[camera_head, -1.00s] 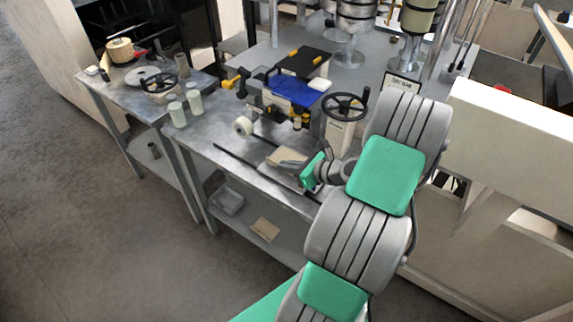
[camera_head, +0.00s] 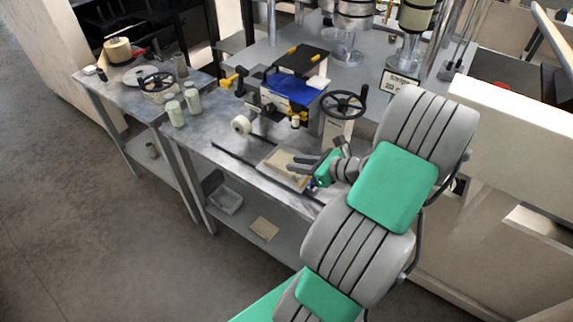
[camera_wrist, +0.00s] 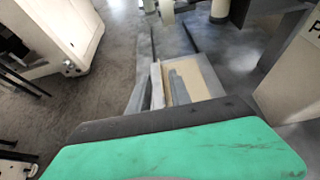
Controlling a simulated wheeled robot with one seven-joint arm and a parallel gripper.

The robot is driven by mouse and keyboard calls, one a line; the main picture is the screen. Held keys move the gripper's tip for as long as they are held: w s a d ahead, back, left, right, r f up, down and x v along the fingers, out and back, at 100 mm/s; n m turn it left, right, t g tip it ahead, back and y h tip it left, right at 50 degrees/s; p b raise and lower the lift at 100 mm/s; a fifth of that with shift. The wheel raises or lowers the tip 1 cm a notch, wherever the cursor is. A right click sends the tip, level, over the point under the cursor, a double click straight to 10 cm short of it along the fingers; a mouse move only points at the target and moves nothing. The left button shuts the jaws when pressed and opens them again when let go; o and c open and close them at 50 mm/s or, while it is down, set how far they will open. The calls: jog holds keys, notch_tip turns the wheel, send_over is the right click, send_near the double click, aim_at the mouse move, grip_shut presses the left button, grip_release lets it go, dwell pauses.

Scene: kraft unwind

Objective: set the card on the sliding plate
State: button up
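A beige card (camera_head: 279,160) lies flat on the pale-edged sliding plate (camera_head: 263,164), between two dark rails at the front of the bench. In the wrist view the card (camera_wrist: 205,78) sits inside the plate's pale raised edge (camera_wrist: 156,86), with a grey patch across it that may be shadow. My gripper (camera_head: 303,164) is just right of the card and above its right end. Its two dark fingers look spread, with nothing visible between them. The fingers hide the card's right end in the head view.
A white roll (camera_head: 241,125) stands behind the rails. A blue-topped unit (camera_head: 291,88) and a black handwheel (camera_head: 343,104) stand further back. Pale jars (camera_head: 173,113) stand at the left. A tan piece (camera_head: 264,229) lies on the lower shelf.

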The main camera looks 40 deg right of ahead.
jog(key=v, duration=0.7)
jog(key=w+a+n+g, duration=0.2)
jog(key=a+n+g, duration=0.2)
jog(key=a+n, duration=0.4)
jog(key=w+a+n+g, duration=0.3)
jog(key=a+n, duration=0.4)
jog(key=n, duration=0.2)
jog(key=s+a+r+n+g+h, duration=0.1)
jog(key=s+a+r+n+h, duration=0.3)
jog(key=a+n, duration=0.7)
notch_tip(320, 180, up, 4)
jog(key=s+n, duration=0.2)
jog(key=n, duration=0.2)
jog(key=shift+s+a+f, duration=0.15)
jog(key=shift+a, duration=0.05)
jog(key=shift+c, duration=0.4)
